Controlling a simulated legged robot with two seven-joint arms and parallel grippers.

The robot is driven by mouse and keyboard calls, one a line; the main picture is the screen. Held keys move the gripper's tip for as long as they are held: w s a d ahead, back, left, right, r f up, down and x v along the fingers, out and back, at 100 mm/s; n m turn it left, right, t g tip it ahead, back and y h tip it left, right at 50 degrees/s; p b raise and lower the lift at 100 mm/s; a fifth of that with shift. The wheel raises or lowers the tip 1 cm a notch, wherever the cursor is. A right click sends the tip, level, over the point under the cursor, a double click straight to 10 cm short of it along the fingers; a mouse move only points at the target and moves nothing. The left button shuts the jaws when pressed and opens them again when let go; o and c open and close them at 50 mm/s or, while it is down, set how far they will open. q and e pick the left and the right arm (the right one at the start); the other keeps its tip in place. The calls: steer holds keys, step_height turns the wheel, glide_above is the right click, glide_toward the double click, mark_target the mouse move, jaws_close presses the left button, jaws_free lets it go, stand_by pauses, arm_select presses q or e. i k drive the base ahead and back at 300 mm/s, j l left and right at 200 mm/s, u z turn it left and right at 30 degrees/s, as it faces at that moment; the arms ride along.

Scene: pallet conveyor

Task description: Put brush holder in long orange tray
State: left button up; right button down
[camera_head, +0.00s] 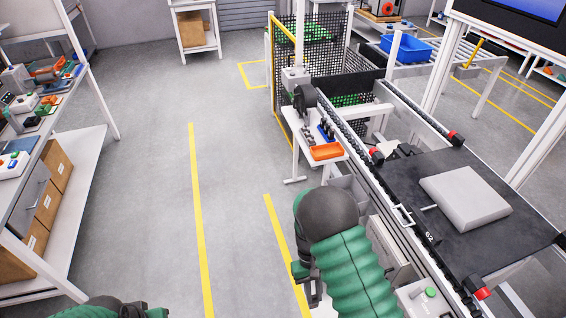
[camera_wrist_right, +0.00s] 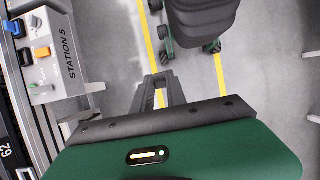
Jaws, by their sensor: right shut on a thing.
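A small orange tray (camera_head: 326,152) lies on the near end of a narrow white table (camera_head: 298,128) beside the conveyor. My right gripper (camera_head: 313,290) is low in the head view, mostly hidden by my green forearm, well short of the tray. In the right wrist view its dark fingers (camera_wrist_right: 161,78) are close together above the floor. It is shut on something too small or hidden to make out. I cannot identify the brush holder in either view. Only the sleeve of my left arm shows at bottom left, without its gripper.
Blue and dark items (camera_head: 325,131) stand just behind the tray. The conveyor (camera_head: 450,240) on the right carries a grey block (camera_head: 465,194). A cluttered workbench (camera_head: 35,130) stands on the left. A grey control box (camera_wrist_right: 52,62) is near my right wrist. The floor between is clear.

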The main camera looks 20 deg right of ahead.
mark_target(325, 153)
steer(key=i+j, duration=0.1)
steer(key=i, duration=1.85)
steer(key=i+z, duration=0.35)
steer(key=z, duration=0.15)
steer(key=i+z, duration=0.3)
steer(key=z, duration=0.15)
steer(key=i+j+z, duration=0.25)
steer(key=z, duration=0.25)
steer(key=i+j+z, duration=0.3)
steer(key=z, duration=0.15)
steer(key=i+j+z, duration=0.4)
steer(key=j+z, duration=0.15)
